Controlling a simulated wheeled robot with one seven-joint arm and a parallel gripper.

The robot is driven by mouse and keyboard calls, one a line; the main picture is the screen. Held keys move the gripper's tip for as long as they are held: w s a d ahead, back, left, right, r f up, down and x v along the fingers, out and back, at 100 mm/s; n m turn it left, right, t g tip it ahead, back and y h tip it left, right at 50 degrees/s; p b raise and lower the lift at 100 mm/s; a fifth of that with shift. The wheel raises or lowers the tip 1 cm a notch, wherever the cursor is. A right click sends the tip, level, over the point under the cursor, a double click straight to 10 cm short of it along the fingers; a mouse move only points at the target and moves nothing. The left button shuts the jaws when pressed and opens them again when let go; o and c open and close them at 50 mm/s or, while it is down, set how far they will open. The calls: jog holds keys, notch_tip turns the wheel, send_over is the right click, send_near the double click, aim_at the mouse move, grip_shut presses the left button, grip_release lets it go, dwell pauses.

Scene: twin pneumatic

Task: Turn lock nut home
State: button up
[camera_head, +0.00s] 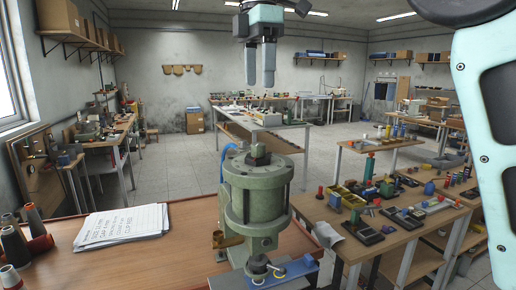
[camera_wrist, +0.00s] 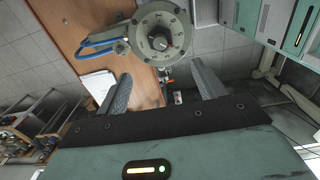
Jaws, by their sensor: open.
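A grey-green pneumatic cylinder unit (camera_head: 255,200) stands upright on the wooden bench, with a dark angular fitting (camera_head: 258,154) on its top. I cannot tell for certain which part is the lock nut. My gripper (camera_head: 260,84) hangs fingers down, above the cylinder in the picture. In the wrist view my gripper (camera_wrist: 161,72) is open, its fingers apart with nothing between them.
Papers (camera_head: 122,228) lie left of the unit, with thread cones (camera_head: 34,222) at far left. A blue hose (camera_wrist: 98,42) leaves the unit. A cluttered table (camera_head: 400,215) stands right.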

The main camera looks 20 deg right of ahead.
aim_at(259, 144)
notch_tip(259, 144, down, 15)
jog(key=shift+r, duration=0.1)
dwell(0.3)
jog(key=c, duration=1)
